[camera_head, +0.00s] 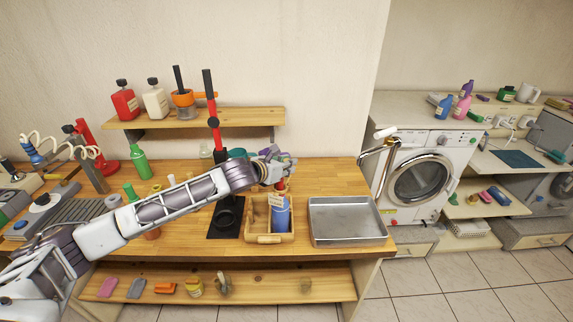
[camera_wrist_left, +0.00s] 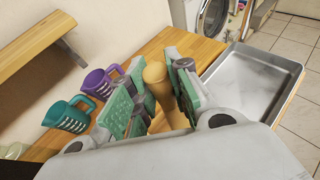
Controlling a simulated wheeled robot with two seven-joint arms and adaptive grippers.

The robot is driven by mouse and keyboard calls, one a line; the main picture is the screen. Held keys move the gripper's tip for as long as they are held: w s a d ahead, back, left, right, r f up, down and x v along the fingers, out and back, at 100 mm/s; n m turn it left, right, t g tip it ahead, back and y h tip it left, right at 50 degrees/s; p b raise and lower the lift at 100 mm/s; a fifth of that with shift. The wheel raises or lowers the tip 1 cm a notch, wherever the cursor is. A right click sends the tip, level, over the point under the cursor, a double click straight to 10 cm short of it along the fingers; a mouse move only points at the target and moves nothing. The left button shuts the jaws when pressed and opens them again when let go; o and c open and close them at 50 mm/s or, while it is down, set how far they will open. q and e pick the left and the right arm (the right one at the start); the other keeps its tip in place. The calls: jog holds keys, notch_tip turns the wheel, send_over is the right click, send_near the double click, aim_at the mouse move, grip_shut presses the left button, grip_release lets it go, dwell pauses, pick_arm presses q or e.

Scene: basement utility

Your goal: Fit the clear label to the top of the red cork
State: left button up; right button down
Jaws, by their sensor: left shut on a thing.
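My left gripper (camera_head: 277,181) is over the back of a small wooden crate (camera_head: 270,239) on the workbench. In the left wrist view its green-padded fingers (camera_wrist_left: 160,92) are closed around a tan, rounded, upright-looking thing (camera_wrist_left: 155,73). Its lower part is hidden by my wrist. A small red piece (camera_head: 281,187) shows just below the gripper in the head view; I cannot tell whether it is the red cork. A pale piece (camera_head: 277,202) is under it at the crate, maybe a label. A blue bottle (camera_head: 282,221) stands in the crate. My right gripper is out of view.
An empty metal tray (camera_head: 347,236) lies right of the crate. A teal mug (camera_wrist_left: 66,115) and a purple mug (camera_wrist_left: 103,81) stand behind, left of the fingers in the wrist view. A red-and-black stand (camera_head: 213,120) rises left of the crate. A shelf (camera_head: 215,118) hangs above.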

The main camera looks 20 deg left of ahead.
pick_arm(q)
jog(key=shift+f, duration=0.55)
jog(key=shift+r, duration=0.15)
jog(key=shift+r+p, duration=0.75)
jog(key=shift+r, duration=0.65)
jog(key=shift+r, duration=1.4)
dwell(0.3)
jog(key=shift+f+b, duration=0.7)
jog(key=shift+f, duration=2.25)
dwell(0.8)
jog(key=shift+r, duration=0.25)
